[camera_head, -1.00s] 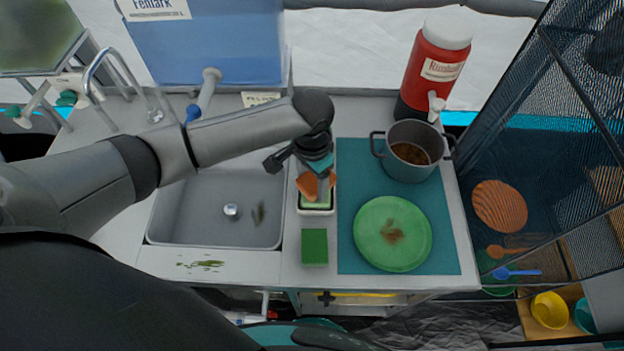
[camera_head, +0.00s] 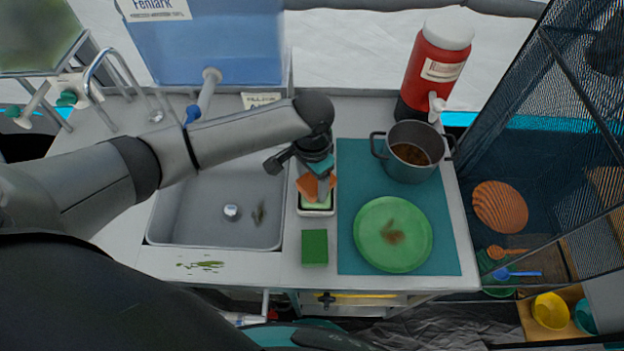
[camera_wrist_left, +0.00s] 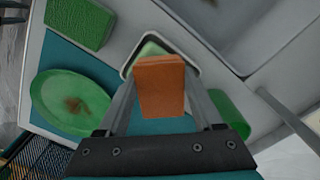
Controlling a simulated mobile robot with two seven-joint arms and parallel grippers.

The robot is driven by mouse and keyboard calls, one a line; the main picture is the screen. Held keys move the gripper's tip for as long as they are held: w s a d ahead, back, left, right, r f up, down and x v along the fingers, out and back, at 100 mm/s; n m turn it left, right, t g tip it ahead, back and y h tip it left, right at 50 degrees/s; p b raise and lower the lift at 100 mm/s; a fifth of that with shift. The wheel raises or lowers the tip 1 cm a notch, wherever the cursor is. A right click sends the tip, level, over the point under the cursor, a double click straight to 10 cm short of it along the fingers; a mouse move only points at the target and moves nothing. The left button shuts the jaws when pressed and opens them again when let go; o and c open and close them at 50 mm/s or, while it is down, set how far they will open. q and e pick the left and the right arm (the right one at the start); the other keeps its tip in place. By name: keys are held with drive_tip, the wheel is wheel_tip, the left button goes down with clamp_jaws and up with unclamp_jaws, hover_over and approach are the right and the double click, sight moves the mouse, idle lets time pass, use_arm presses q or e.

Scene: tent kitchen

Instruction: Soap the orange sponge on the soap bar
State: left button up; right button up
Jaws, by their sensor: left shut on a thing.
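My left gripper (camera_head: 318,182) is shut on the orange sponge (camera_head: 307,188) and points down at the soap dish. The sponge also shows between the fingers in the left wrist view (camera_wrist_left: 161,86). The pale green soap bar (camera_head: 318,201) lies in a white dish with a dark rim (camera_head: 316,212), between the sink and the teal mat. In the wrist view the sponge covers most of the soap bar (camera_wrist_left: 151,50). The sponge is over the soap; whether they touch I cannot tell. My right gripper is not in view.
A green sponge (camera_head: 314,247) lies in front of the dish. A green plate with a brown stain (camera_head: 374,247) and a pot (camera_head: 409,171) stand on the teal mat (camera_head: 355,155). The sink (camera_head: 190,225) is at the left. A red dispenser (camera_head: 421,85) stands behind.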

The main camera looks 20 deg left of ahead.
sight(312, 182)
use_arm(q)
drive_tip(key=shift+f+b, duration=0.35)
drive_tip(key=shift+f, duration=0.55)
idle(0.5)
drive_tip(key=shift+s+f+p, duration=0.15)
drive_tip(key=shift+p, duration=0.3)
idle(1.7)
wheel_tip(312, 182, up, 7)
drive_tip(key=p, duration=0.8)
drive_tip(key=shift+r+p, duration=0.2)
drive_tip(key=shift+p, duration=0.15)
drive_tip(key=shift+f, duration=0.1)
drive_tip(key=shift+w, duration=0.2)
idle(0.3)
